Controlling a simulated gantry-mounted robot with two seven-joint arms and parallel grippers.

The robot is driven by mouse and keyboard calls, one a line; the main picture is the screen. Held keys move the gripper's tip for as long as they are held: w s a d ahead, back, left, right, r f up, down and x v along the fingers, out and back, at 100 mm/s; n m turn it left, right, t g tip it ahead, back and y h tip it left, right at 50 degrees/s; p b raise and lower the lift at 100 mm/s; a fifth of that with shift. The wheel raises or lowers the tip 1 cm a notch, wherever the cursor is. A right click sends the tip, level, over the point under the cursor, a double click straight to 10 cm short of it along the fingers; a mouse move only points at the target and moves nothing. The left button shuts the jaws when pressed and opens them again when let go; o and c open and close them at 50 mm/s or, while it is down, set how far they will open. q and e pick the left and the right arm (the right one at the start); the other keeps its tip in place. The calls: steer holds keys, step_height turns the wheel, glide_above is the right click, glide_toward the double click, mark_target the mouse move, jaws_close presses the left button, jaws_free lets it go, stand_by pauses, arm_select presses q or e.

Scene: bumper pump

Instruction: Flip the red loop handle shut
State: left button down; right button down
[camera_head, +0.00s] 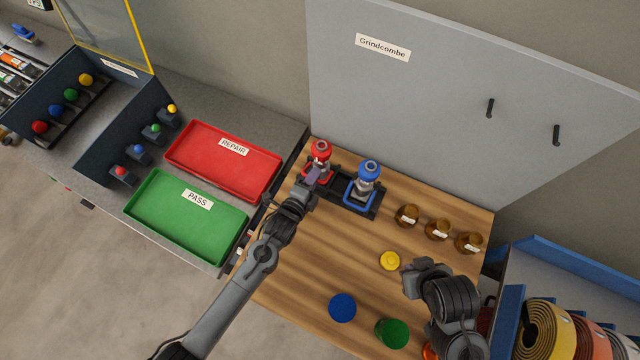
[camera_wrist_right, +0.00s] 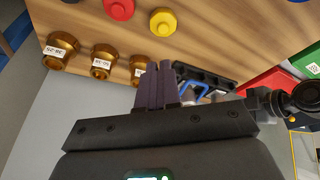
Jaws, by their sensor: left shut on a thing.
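The red-topped pump (camera_head: 321,149) stands at the left end of a black base (camera_head: 335,188) on the wooden table. Its red loop handle (camera_head: 329,174) sits low at its front, partly hidden by my left gripper. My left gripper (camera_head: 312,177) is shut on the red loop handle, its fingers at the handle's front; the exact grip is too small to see. My right gripper (camera_head: 413,274) is over the table's right part, away from the pumps. In the right wrist view its fingers (camera_wrist_right: 157,80) are together, with nothing seen between them.
A blue-topped pump (camera_head: 368,170) with a blue loop handle (camera_head: 351,196) stands close on the right. Yellow (camera_head: 390,261), blue (camera_head: 342,307) and green (camera_head: 392,333) discs lie in front. Red (camera_head: 220,160) and green (camera_head: 185,220) trays are left.

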steer(key=w+a+n+t+y, duration=0.1)
steer(key=w+a+n, duration=0.3)
steer(key=w+a, duration=0.3)
steer(key=n+t+y, duration=0.2)
steer(key=n, duration=0.6)
glide_toward(323, 184)
steer(key=s+x, duration=0.1)
steer(key=x, duration=0.5)
steer(key=shift+a+f, duration=0.25)
steer(key=shift+f, duration=0.45)
steer(key=shift+w, duration=0.15)
steer(key=shift+w+d+r, duration=0.2)
steer(key=shift+w+r, duration=0.15)
steer(key=shift+w, duration=0.3)
arm_select(q)
steer(key=c, duration=1.5)
jaws_free()
steer(key=shift+o, duration=0.9)
arm_select(e)
steer(key=shift+s, duration=0.1)
